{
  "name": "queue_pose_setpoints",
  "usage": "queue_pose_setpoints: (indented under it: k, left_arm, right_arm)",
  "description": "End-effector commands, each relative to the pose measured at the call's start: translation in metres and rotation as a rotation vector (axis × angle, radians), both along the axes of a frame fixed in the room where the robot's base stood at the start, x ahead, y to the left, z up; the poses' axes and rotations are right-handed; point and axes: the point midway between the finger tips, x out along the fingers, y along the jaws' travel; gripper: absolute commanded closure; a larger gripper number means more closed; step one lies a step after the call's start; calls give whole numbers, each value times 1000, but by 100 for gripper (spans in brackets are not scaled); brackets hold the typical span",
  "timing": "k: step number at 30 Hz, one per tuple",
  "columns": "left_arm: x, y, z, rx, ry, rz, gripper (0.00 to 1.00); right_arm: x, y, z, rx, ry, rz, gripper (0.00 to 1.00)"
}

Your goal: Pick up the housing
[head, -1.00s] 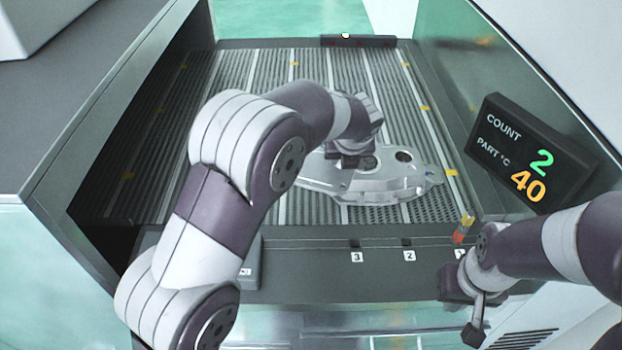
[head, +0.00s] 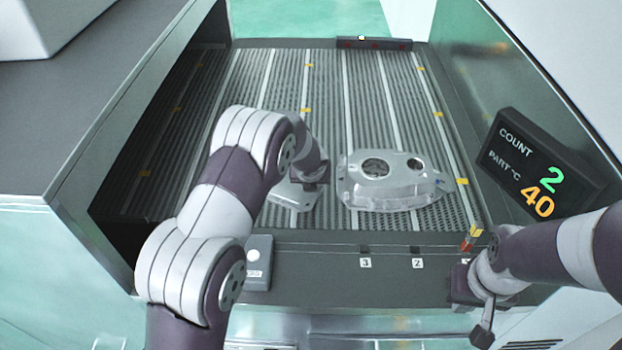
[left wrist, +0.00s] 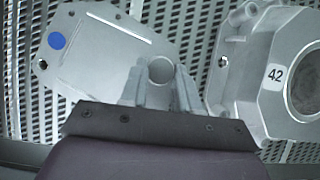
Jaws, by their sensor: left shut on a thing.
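The housing (head: 409,190), a silver casting with round openings, lies on the slatted bed. In the left wrist view it shows at right (left wrist: 258,84), with a "42" label. My left gripper (head: 318,180) is left of it, apart from it. In the left wrist view, this gripper (left wrist: 160,78) is shut on a round boss of a flat silver plate with a blue dot (left wrist: 100,45). The plate also shows in the head view (head: 293,198), partly behind my arm; its height over the bed is unclear. My right gripper (head: 474,308) is at the front right, its fingers unclear.
The slatted bed (head: 330,90) is clear at the back and left, between side walls. A display reading COUNT 2, PART °C 40 (head: 540,165) stands at right. A dark bar (head: 373,44) is at the back. Numbered marks line the front ledge (head: 330,245).

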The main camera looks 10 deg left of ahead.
Motion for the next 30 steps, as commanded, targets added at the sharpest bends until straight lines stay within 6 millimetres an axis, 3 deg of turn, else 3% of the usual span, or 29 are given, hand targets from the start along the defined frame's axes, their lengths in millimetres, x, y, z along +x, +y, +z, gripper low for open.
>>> queue_pose_setpoints:
  k: [5, 6, 8, 20, 30]
  left_arm:
    - [0, 0, -3, 0, -1, 0, 100]
    - [0, 0, -3, 0, 0, 0, 63]
    - [0, 0, -3, 1, 1, 0, 44]
    - [-2, -1, 6, 0, -1, 0, 44]
    - [-41, -9, 76, 0, -3, 0, 44]
  right_arm:
    - [0, 0, -3, 0, 0, 0, 100]
    - [0, 0, -2, 0, 0, 0, 100]
    - [0, 0, -2, 0, 0, 0, 100]
    - [0, 0, 0, 0, 0, 0, 100]
    - [0, 0, -3, 0, 0, 0, 100]
